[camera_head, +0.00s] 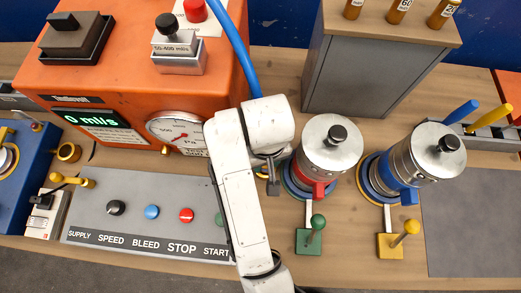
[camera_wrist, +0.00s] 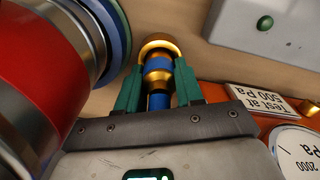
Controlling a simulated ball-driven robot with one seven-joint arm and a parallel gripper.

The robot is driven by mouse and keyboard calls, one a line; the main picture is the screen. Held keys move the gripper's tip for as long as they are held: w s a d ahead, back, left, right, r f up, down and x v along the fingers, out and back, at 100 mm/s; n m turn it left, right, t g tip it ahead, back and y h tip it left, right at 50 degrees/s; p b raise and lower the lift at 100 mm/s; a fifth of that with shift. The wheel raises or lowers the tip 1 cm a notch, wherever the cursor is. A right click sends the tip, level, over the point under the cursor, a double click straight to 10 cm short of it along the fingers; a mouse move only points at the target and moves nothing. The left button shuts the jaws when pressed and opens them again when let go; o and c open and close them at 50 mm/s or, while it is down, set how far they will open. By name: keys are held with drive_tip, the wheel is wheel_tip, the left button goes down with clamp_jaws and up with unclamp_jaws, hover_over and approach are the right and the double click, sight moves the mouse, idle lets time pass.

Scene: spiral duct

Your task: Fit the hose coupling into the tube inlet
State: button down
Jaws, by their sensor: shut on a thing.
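The hose coupling (camera_wrist: 158,70), brass with blue bands, is between the green fingers of my gripper (camera_wrist: 158,92) in the wrist view. The gripper is shut on it. Its brass end ring points away from the gripper. In the head view my gripper (camera_head: 270,178) is mostly hidden by my white arm, just left of the silver tube with the red band (camera_head: 328,152). That tube fills the left of the wrist view (camera_wrist: 40,75), beside the coupling and apart from it. I cannot make out the tube inlet in either view.
A second silver tube with a blue band (camera_head: 425,165) stands tilted at right. The orange gauge machine (camera_head: 110,90) is at left, with a button panel (camera_head: 150,215) in front. A blue hose (camera_head: 240,45) passes behind my arm. A grey cabinet (camera_head: 360,75) stands behind.

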drive_tip(key=shift+f+b, duration=0.45)
drive_tip(key=shift+f, duration=0.15)
drive_tip(key=c, duration=0.8)
unclamp_jaws()
drive_tip(key=shift+o, duration=0.4)
drive_tip(key=shift+s+a+f, duration=0.1)
